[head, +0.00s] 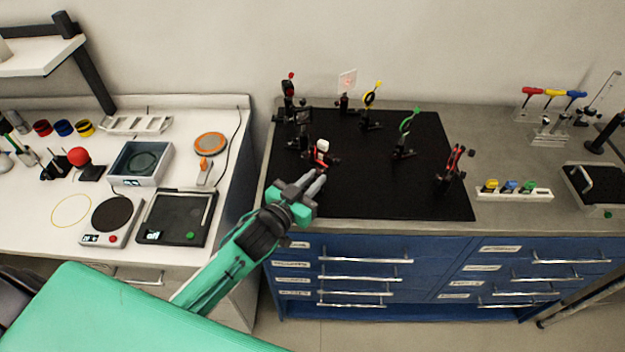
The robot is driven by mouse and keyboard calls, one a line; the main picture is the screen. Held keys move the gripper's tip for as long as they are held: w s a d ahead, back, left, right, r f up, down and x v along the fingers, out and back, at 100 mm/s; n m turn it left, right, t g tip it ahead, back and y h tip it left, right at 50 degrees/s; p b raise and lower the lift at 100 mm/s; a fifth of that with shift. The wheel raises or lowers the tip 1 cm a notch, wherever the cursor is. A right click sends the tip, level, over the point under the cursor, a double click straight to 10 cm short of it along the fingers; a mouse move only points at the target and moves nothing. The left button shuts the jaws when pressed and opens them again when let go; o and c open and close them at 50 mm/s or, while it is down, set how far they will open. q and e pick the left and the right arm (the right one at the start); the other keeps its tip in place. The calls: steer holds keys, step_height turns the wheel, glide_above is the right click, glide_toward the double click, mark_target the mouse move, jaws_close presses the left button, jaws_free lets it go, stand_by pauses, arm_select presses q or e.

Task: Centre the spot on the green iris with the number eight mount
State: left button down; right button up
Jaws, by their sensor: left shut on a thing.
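The green iris (409,122) stands upright on a post on the black breadboard, right of centre. My left gripper (321,177) reaches in from the left over the board's front left part. It is shut at the near side of a small black mount with red parts and a white top (321,152). What lies between its fingertips is too small to make out, probably a knob of this mount. Its number cannot be read. No spot can be made out on the green iris. A white card (348,82) at the back shows faint reddish marks. My right gripper is not in view.
The black breadboard (380,195) also carries a yellow iris (371,96), a red-and-black mount (454,165) at right and dark mounts (289,90) at back left. The board's front middle is clear. A white rack with coloured pieces (514,193) lies to the right.

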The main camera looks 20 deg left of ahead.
arm_select(q)
steer(key=m, duration=0.3)
steer(key=shift+m+p, duration=0.35)
steer(key=shift+m, duration=0.85)
steer(key=c, duration=1.4)
jaws_free()
steer(key=shift+o, duration=0.2)
